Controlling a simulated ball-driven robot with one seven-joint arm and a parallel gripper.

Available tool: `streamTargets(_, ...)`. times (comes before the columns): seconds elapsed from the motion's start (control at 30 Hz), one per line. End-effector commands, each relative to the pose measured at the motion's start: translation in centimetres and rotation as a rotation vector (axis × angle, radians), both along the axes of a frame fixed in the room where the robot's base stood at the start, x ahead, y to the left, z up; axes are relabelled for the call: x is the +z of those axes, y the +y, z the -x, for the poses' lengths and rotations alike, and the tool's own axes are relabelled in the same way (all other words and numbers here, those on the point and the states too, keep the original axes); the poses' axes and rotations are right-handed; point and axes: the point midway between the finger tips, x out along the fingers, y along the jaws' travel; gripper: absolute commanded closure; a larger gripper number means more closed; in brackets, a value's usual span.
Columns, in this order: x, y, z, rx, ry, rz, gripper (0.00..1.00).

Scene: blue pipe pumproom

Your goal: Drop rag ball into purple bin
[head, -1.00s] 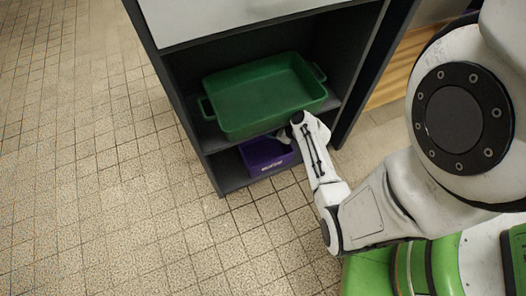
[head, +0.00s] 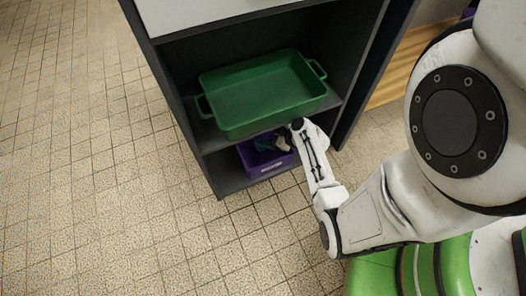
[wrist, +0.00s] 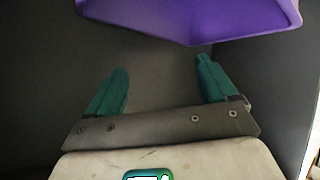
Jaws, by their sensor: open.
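The purple bin (head: 262,166) sits on the low shelf of the dark cabinet, under the green tray. In the head view my gripper (head: 270,142) is at the bin's opening, partly hidden by my wrist. A small blue-teal patch shows there; I cannot tell whether it is my fingers or the rag ball. No rag ball is clearly seen.
The green tray (head: 225,121) rests on the shelf just above the bin, close to my wrist. The cabinet's dark side wall (head: 172,95) stands to the left. The tiled floor (head: 80,170) in front and to the left is clear.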

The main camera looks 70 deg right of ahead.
Motion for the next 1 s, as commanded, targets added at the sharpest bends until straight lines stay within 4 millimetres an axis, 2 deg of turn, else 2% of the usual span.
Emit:
streamTargets(0.33, 0.7, 0.4, 0.8, -0.002, 0.0, -0.001, 0.15)
streamTargets(0.8, 5.4, 2.9, 7.0, 0.0, 0.002, -0.002, 0.15)
streamTargets(1.0, 6.1, 3.3, 8.2, 0.0, 0.0, -0.001, 0.15)
